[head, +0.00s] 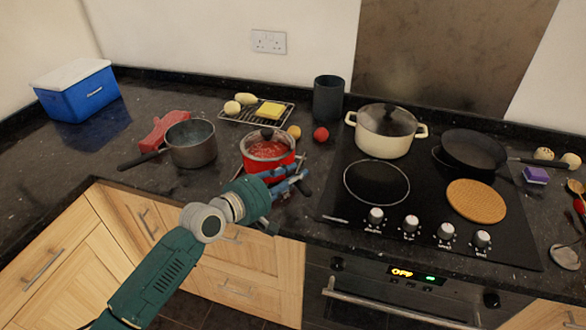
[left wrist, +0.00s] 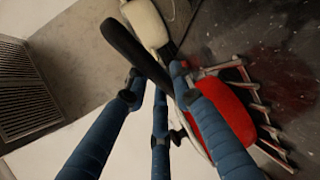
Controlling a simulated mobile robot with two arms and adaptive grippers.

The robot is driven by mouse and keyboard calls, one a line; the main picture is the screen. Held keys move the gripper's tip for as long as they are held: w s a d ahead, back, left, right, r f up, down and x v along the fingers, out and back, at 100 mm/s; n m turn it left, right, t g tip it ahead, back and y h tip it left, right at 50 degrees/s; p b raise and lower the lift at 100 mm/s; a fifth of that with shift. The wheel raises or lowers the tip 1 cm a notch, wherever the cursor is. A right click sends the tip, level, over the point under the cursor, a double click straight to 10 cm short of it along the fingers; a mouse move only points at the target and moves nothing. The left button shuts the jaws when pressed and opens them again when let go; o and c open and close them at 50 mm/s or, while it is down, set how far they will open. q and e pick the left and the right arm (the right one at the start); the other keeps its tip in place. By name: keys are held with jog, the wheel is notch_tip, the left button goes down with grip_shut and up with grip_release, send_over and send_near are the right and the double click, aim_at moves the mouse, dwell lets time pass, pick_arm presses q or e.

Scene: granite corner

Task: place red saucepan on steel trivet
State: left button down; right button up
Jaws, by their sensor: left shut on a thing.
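The red saucepan (head: 268,157) with a clear lid is left of the hob, and its red side (left wrist: 230,108) shows in the left wrist view. My left gripper (head: 288,180) is shut on its black handle (left wrist: 124,42), with the blue fingers around it. Steel bars of the trivet (left wrist: 273,132) show beside and below the pan in the left wrist view. Most of the trivet is hidden by the pan in the head view. I cannot tell whether the pan touches it. My right gripper is not in view.
A grey saucepan (head: 191,144) stands close on the left. Behind are a wire rack (head: 285,121) holding yellow items, a tomato (head: 321,134) and a dark canister (head: 328,98). The hob on the right bears a cream pot (head: 384,142) and a black frying pan (head: 472,151).

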pick_arm(q)
jog(key=c, duration=1.8)
grip_release()
jog(key=shift+s+f, duration=0.15)
jog(key=shift+f, duration=0.25)
jog(key=shift+o, duration=1.4)
jog(key=shift+r, duration=0.2)
jog(key=shift+s, duration=0.1)
jog(key=b+v, duration=0.1)
jog(key=v, duration=1.1)
jog(key=shift+b, duration=0.3)
